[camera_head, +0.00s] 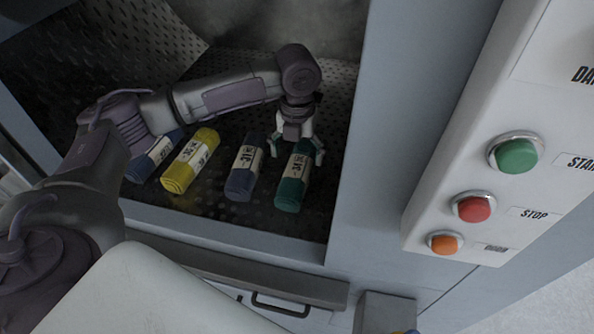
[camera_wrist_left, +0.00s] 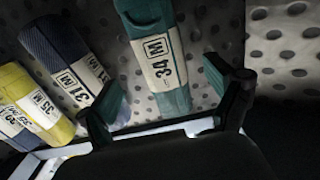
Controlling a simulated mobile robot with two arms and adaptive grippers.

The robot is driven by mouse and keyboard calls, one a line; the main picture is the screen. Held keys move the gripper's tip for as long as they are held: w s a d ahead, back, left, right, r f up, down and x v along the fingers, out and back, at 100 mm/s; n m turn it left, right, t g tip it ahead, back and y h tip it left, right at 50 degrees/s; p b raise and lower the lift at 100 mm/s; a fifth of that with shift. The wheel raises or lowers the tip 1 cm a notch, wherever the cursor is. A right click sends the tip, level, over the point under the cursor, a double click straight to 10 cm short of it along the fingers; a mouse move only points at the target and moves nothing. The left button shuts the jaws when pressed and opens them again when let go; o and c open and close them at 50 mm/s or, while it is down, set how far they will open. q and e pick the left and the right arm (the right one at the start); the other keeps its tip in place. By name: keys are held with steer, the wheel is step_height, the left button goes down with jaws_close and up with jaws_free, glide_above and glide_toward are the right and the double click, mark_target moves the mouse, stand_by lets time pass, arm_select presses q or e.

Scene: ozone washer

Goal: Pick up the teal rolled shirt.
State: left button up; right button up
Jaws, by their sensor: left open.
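The teal rolled shirt (camera_head: 289,194) lies on the perforated metal floor of the washer, rightmost in the row, with a white label band around it. My left gripper (camera_head: 297,153) is above it, pointing down, with its fingers spread over the upper part of the roll. In the left wrist view, the teal shirt (camera_wrist_left: 176,102) lies between the two open fingers of the gripper (camera_wrist_left: 168,95), its label reading 34 M. I cannot tell whether either finger touches it. My right gripper is not in view.
A dark blue roll (camera_head: 240,184) lies just left of the teal one, then a yellow roll (camera_head: 178,176) and another blue roll (camera_head: 140,168). The washer's right wall (camera_head: 350,180) stands close to the right. A panel with green (camera_head: 517,155), red and orange buttons is outside.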

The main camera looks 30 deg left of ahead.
mark_target(298, 166)
arm_select(q)
steer(key=shift+w+d+f, duration=0.1)
steer(key=shift+f, duration=0.6)
steer(key=f+p, duration=0.2)
steer(key=f, duration=0.2)
steer(key=shift+s+f, duration=0.15)
steer(key=shift+s, duration=0.05)
steer(key=shift+w+f, duration=0.1)
steer(key=shift+f, duration=0.3)
steer(key=shift+c, duration=0.4)
steer(key=shift+r, duration=0.1)
steer(key=c, duration=1.3)
